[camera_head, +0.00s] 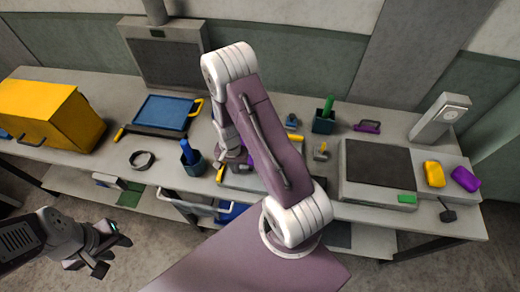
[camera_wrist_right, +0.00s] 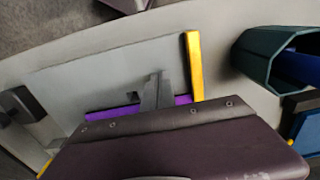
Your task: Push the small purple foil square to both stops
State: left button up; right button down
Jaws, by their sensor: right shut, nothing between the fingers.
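The purple foil square (camera_wrist_right: 98,114) lies on a pale grey plate (camera_wrist_right: 90,75) in the right wrist view. Its middle is hidden behind my right gripper (camera_wrist_right: 150,97), which is shut and empty over it. A yellow bar (camera_wrist_right: 194,65) stands along the plate's right edge; the foil's right end (camera_wrist_right: 183,100) is close beside it, and I cannot tell if they touch. Another yellow piece (camera_wrist_right: 44,168) shows at lower left, mostly hidden. In the head view my right arm covers most of the plate. My left gripper (camera_head: 107,250) is open and empty, off the bench's front.
A dark teal cup (camera_head: 193,165) with a blue item stands left of the plate. A grey machine with a dark pad (camera_head: 377,166) is to the right.

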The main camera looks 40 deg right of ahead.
jog(key=shift+f, duration=0.2)
dwell(0.3)
jog(key=shift+d, duration=0.1)
jog(key=shift+w+d, duration=0.9)
jog(key=shift+d, duration=0.05)
jog(key=shift+s+a, duration=0.1)
jog(key=shift+s+a+r, duration=0.1)
jog(key=shift+s+a, duration=0.25)
notch_tip(320, 180, up, 8)
jog(key=p, duration=0.7)
